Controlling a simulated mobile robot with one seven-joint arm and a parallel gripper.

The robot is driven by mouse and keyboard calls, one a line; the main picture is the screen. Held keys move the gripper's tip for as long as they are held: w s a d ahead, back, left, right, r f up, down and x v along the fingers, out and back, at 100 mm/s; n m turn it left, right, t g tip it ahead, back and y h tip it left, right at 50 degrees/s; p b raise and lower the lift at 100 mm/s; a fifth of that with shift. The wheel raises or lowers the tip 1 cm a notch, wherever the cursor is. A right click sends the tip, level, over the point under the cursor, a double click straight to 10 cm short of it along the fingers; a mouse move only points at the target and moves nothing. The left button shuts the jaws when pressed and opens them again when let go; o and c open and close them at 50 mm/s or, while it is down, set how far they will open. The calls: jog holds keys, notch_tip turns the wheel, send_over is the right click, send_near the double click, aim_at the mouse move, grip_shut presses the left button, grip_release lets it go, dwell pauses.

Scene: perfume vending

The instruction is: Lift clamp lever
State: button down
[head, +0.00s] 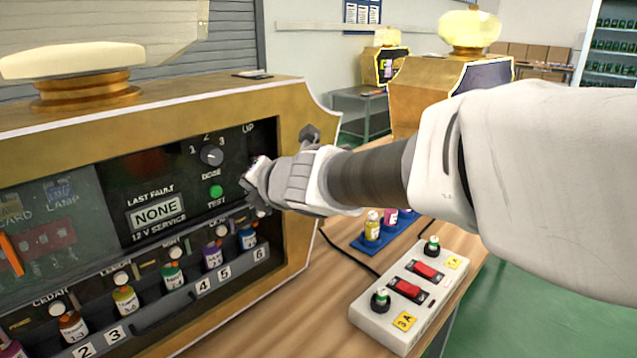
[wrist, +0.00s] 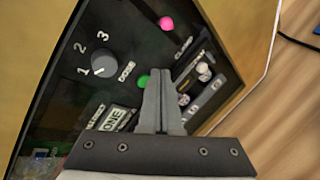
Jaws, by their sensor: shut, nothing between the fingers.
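A pink ball knob (wrist: 165,23), which may be the end of the clamp lever, shows on the dark panel in the wrist view, near a small label. In the head view my gripper hides that part of the panel, below the "UP" marking. My gripper (head: 252,184) is at the right end of the machine's black front. In the wrist view the gripper's fingers (wrist: 158,75) are together with nothing between them. The fingertips point toward the panel, below the pink knob and beside the green test button (wrist: 143,81). The lever's arm is not clear.
The dose dial (head: 212,156) sits left of my gripper. Numbered perfume bottles (head: 172,275) line the slot below. A white switch box (head: 410,295) with red rockers and a blue bottle tray (head: 372,244) stand on the wooden table to the right.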

jog(key=shift+w+d+r+p, duration=0.2)
jog(key=shift+w+r+p, duration=0.1)
jog(key=shift+w+p, duration=0.25)
jog(key=shift+w+d+r+p, duration=0.15)
jog(key=shift+w+r+p, duration=0.2)
jog(key=shift+w, duration=0.35)
jog(key=shift+w+d+r+p, duration=0.2)
jog(key=shift+w+p, duration=0.35)
jog(key=shift+w, duration=0.05)
jog(key=shift+r, duration=0.1)
jog(key=r+p, duration=0.2)
jog(key=a+r+p, duration=0.1)
jog(key=r+p, duration=0.1)
jog(key=shift+w, duration=0.4)
jog(key=shift+w+a, duration=0.1)
jog(key=shift+r, duration=0.1)
jog(key=shift+r+p, duration=0.75)
jog(key=shift+p, duration=0.1)
jog(key=shift+f, duration=0.1)
